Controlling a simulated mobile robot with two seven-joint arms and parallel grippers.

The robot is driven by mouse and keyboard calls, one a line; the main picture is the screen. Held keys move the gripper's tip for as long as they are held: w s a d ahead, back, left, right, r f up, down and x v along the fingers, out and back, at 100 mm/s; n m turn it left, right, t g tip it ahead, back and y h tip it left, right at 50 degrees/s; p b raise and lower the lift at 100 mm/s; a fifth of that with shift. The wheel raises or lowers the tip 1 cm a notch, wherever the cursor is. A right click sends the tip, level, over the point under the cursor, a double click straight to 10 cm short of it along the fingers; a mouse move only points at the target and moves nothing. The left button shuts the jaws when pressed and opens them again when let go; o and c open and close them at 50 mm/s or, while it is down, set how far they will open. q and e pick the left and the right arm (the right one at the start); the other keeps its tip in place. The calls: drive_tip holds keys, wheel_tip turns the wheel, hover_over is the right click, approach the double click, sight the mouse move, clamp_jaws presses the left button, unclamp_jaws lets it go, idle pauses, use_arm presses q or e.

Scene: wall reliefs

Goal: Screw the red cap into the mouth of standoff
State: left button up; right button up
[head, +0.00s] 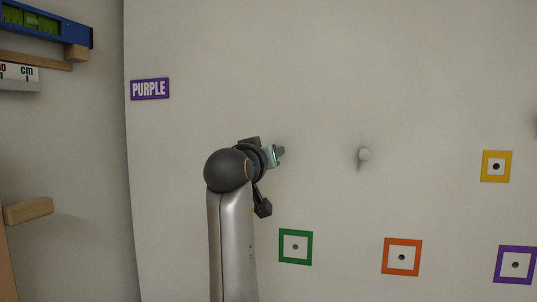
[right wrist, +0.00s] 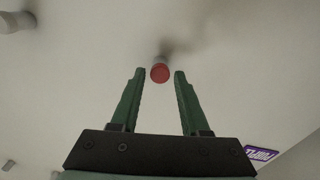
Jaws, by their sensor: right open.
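The red cap (right wrist: 160,73) shows in the right wrist view as a round red face on the end of a short grey standoff (right wrist: 164,58) that stands out from the pale wall. How deep the cap sits in the mouth cannot be told. My right gripper (right wrist: 159,75) is open, with one green finger on each side of the cap and a visible gap to both. In the head view my right gripper (head: 278,154) is small and close to the wall, and the cap is hidden there. My left gripper is not in view.
Another pale peg (head: 364,155) stands out to the right. Green (head: 295,246), orange (head: 402,257), purple (head: 515,264) and yellow (head: 496,167) framed holes lie below and right. A PURPLE label (head: 150,89) is at left. Shelves with a blue level (head: 45,25) line the left edge.

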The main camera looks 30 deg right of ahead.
drive_tip(key=n, duration=1.9)
clamp_jaws()
drive_tip(key=m, duration=0.5)
idle(0.5)
drive_tip(key=m, duration=0.5)
